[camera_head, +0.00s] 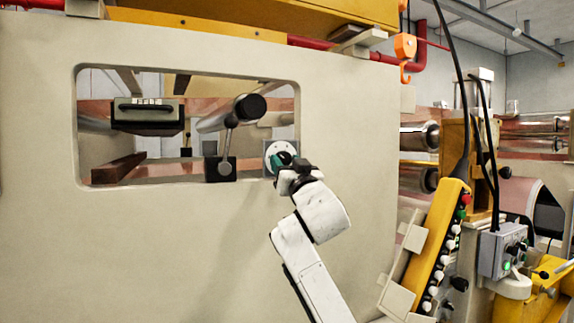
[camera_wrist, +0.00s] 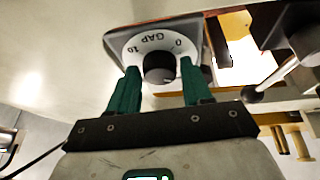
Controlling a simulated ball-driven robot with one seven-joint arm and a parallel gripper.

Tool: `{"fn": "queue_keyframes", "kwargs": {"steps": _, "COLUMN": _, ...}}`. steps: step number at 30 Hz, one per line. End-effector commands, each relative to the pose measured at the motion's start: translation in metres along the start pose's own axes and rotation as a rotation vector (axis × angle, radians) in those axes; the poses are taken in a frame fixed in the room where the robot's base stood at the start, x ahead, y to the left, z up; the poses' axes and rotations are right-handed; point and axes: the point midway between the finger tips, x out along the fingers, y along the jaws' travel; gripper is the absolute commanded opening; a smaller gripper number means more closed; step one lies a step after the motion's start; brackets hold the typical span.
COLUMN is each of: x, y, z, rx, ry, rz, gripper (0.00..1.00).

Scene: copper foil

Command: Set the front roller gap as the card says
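The gap dial is a white round plate (camera_wrist: 150,42) on a grey square mount, with GAP, 0 and 10 printed on it and a black knob (camera_wrist: 159,67) in its middle. In the head view the white dial (camera_head: 271,149) sits at the lower right corner of the machine's window, partly covered by my gripper (camera_head: 283,161). In the wrist view my gripper's green fingers (camera_wrist: 160,80) are open, one on each side of the knob, with a gap showing beside it. The knob's exact setting is too small to read. I cannot make out a card.
Left of the dial stands a lever with a black ball (camera_head: 225,168) on a black block, below a black-ended roller (camera_head: 250,107). A black counter box (camera_head: 148,116) is further left. A yellow button pendant (camera_head: 440,250) and grey control box (camera_head: 503,250) are at right.

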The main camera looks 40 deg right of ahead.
Motion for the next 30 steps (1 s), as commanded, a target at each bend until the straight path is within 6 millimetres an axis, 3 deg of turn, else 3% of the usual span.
{"fn": "queue_keyframes", "kwargs": {"steps": 12, "x": -0.0002, "y": 0.0001, "z": 0.0002, "rx": 0.000, "ry": 0.000, "rz": 0.000, "gripper": 0.10}}
{"fn": "queue_keyframes", "kwargs": {"steps": 22, "x": -0.0007, "y": -0.0020, "z": 0.0016, "rx": 0.053, "ry": -0.004, "rz": 0.019, "gripper": 0.10}}
{"fn": "queue_keyframes", "kwargs": {"steps": 30, "x": -0.0010, "y": -0.0055, "z": 0.0025, "rx": 0.221, "ry": -0.017, "rz": 0.088, "gripper": 0.10}}
